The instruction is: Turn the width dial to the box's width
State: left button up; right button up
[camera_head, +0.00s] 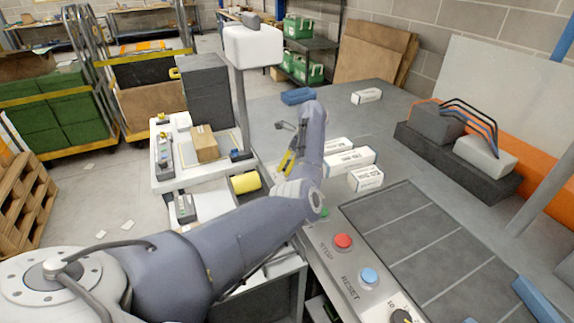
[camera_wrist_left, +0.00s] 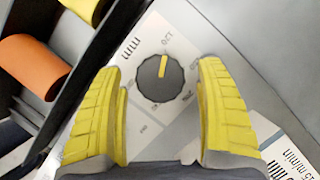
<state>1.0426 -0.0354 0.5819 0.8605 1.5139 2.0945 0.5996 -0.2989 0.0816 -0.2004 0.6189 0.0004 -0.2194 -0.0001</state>
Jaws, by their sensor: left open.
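A dark round dial (camera_wrist_left: 160,80) with a yellow pointer sits on a light plate in the left wrist view. The pointer points nearly straight up in that view, and the printed marks around it are too small to read surely. My left gripper (camera_wrist_left: 159,66) is open, with one yellow finger on each side of the dial and a gap to it on both sides. In the head view my left gripper (camera_head: 288,160) is largely hidden by my arm. White printed boxes (camera_head: 349,161) lie on the grey table; I cannot tell which one the task means. My right gripper is not in view.
A red button (camera_head: 343,241), a blue button (camera_head: 369,276) and a black knob (camera_head: 402,316) sit on the front panel. A brown carton (camera_head: 205,144) stands on the white bench. An orange cylinder (camera_wrist_left: 36,68) lies left of the dial plate in the wrist view.

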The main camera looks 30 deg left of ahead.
pick_arm(q)
jog(key=s+v, duration=0.1)
jog(key=v, duration=1)
jog(key=shift+w, duration=0.5)
